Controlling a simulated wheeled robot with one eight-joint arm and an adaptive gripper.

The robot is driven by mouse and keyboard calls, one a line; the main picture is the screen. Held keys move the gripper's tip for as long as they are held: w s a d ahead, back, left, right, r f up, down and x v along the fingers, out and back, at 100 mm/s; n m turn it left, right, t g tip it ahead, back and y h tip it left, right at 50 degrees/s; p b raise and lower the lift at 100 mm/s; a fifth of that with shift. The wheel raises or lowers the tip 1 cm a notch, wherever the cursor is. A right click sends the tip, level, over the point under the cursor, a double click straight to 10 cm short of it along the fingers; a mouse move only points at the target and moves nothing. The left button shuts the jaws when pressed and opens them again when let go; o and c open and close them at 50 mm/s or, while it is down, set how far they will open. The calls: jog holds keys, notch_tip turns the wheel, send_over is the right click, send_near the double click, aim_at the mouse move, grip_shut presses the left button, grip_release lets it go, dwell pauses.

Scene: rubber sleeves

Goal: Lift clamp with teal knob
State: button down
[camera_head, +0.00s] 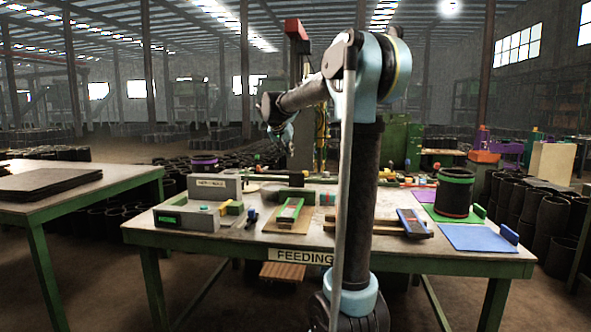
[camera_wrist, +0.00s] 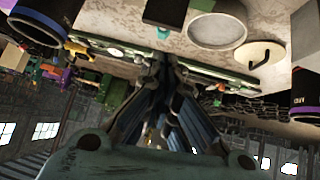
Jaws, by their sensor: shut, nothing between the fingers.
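My gripper (camera_head: 284,140) hangs above the far side of the work table in the head view. In the wrist view my gripper (camera_wrist: 160,64) is shut and empty, its fingers together over a green strip. A small teal spot (camera_wrist: 162,33) shows just beyond the fingertips, apart from them, beside a dark block. It may be the teal knob, but I cannot make out a clamp body. In the head view several small clamp-like pieces with coloured knobs (camera_head: 257,167) line the table's back edge. They are too small to tell which knob is teal.
The green-legged table (camera_head: 470,262) carries a grey box (camera_head: 187,216), a black sleeve with green bands (camera_head: 454,193) and a blue mat (camera_head: 478,238). A side table (camera_head: 30,212) stands left. In the wrist view a round pale disc (camera_wrist: 217,28) lies near the fingers.

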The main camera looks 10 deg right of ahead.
jog(key=x, duration=1.4)
jog(key=shift+r, duration=0.1)
jog(key=shift+w, duration=0.1)
jog(key=shift+w+d+f+g+y, duration=0.1)
jog(key=shift+w+d+g+y, duration=0.05)
jog(key=shift+w+g, duration=0.4)
jog(key=shift+w+d+f+g+y, duration=0.1)
jog(key=shift+w+d+g+y, duration=0.1)
jog(key=shift+w+g, duration=0.3)
jog(key=shift+w+d+f+g, duration=0.15)
jog(key=shift+w+f+g, duration=0.1)
jog(key=shift+w, duration=0.25)
